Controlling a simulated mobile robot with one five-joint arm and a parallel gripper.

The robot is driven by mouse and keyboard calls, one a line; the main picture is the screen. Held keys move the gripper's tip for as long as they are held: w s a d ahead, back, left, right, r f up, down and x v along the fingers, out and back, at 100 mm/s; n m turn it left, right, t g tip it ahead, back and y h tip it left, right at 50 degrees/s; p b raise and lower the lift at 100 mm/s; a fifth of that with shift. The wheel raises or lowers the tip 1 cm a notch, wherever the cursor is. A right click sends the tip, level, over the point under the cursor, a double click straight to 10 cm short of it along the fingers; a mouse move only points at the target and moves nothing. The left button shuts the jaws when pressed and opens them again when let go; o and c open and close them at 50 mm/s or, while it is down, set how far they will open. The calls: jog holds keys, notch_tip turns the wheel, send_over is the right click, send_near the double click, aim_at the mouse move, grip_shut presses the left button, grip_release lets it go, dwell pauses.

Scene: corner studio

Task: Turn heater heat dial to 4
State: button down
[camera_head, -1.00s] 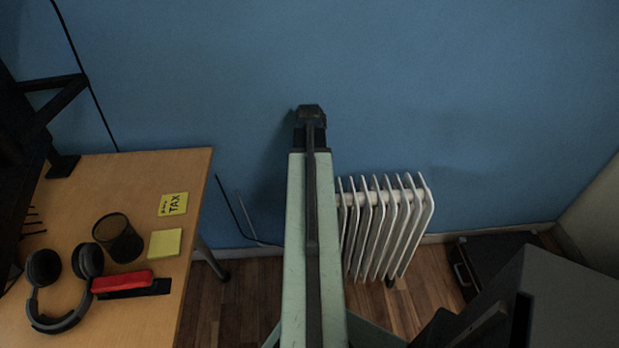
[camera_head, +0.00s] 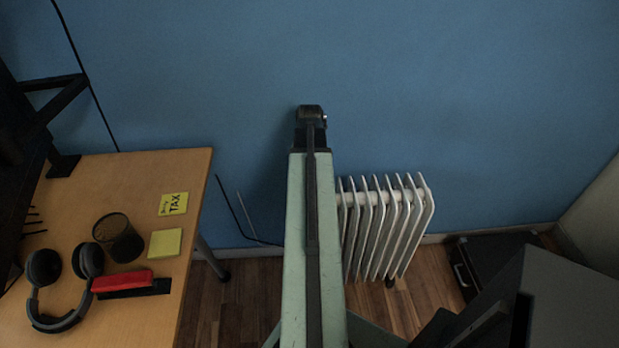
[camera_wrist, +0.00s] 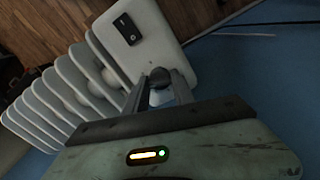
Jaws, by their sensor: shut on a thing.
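The white heater (camera_head: 385,225) stands against the blue wall, right of my arm in the head view. The wrist view shows its pale fins (camera_wrist: 68,85) and its end panel (camera_wrist: 158,45). A dark round heat dial (camera_wrist: 160,80) sits on that panel, below a black switch (camera_wrist: 127,28). My gripper (camera_wrist: 160,90) is shut on the dial, with one finger on each side of it. The dial's numbers and pointer cannot be read. In the head view my arm hides the dial, the panel and the fingers.
A wooden desk (camera_head: 185,165) stands to the left, with headphones (camera_head: 62,290), a dark mesh cup (camera_head: 118,238), a red object (camera_head: 122,281) and yellow notes (camera_head: 165,243). A black case (camera_head: 490,258) lies on the floor at right. A cable (camera_head: 233,210) hangs by the wall.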

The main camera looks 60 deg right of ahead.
jog(key=m, duration=0.5)
jog(key=shift+m, duration=0.4)
dwell(0.3)
jog(key=c, duration=1.1)
grip_release()
jog(key=shift+o, duration=0.2)
jog(key=shift+r, duration=0.15)
notch_tip(320, 180, up, 8)
jog(key=p, duration=0.8)
jog(key=shift+f, duration=0.25)
